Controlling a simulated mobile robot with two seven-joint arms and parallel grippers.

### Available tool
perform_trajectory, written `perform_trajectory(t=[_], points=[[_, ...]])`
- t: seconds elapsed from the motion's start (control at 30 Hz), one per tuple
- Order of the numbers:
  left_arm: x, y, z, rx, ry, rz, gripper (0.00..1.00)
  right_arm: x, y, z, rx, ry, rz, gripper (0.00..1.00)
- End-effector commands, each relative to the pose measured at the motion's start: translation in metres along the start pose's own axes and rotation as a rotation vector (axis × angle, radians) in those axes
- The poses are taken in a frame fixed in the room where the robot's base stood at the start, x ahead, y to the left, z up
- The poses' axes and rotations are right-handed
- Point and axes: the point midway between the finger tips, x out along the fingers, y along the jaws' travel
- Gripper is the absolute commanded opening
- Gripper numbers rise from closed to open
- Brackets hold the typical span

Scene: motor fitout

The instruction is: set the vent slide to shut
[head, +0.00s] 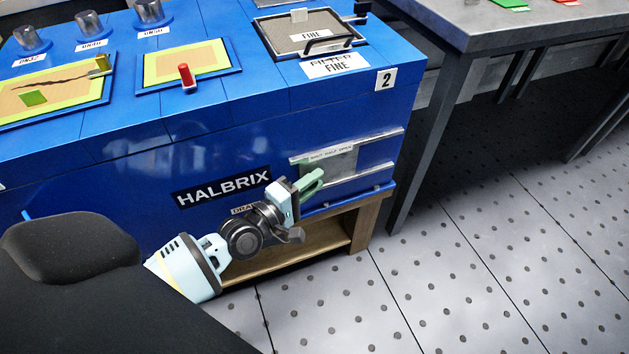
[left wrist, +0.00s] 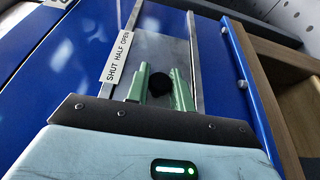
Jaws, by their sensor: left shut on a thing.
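The vent slide (head: 345,165) is a grey metal plate between two rails on the front of the blue machine. Its label reads SHUT, HALF, OPEN from left to right. The plate covers the left part of the track, with blue showing to its right. In the left wrist view the slide (left wrist: 172,48) carries a black knob (left wrist: 160,84). My left gripper (head: 313,181) has its green fingers on either side of this knob, shut on it. The knob appears roughly beside the word SHUT; its exact setting is hard to tell at this angle. My right gripper is out of view.
The blue machine (head: 130,180) stands on a wooden frame (head: 362,225). A filter tray, a red peg and several clear domes are on its top. A grey table (head: 475,25) stands to the right. The tiled floor between is clear.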

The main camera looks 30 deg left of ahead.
Motion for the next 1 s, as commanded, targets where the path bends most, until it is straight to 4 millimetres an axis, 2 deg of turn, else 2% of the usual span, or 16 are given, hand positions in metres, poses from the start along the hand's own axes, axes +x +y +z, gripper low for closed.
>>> perform_trajectory(t=[0.03,0.17,0.53,1.0], points=[[-0.002,-0.002,-0.002,0.002,0.004,-0.003,0.24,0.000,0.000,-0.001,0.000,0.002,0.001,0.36],[-0.002,-0.002,-0.002,0.002,0.004,-0.003,0.41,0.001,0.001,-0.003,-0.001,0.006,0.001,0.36],[-0.006,-0.001,-0.001,0.002,0.002,-0.003,0.42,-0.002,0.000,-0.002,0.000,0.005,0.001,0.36],[-0.071,-0.001,-0.002,0.002,0.003,-0.004,0.42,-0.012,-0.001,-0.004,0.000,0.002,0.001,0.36]])
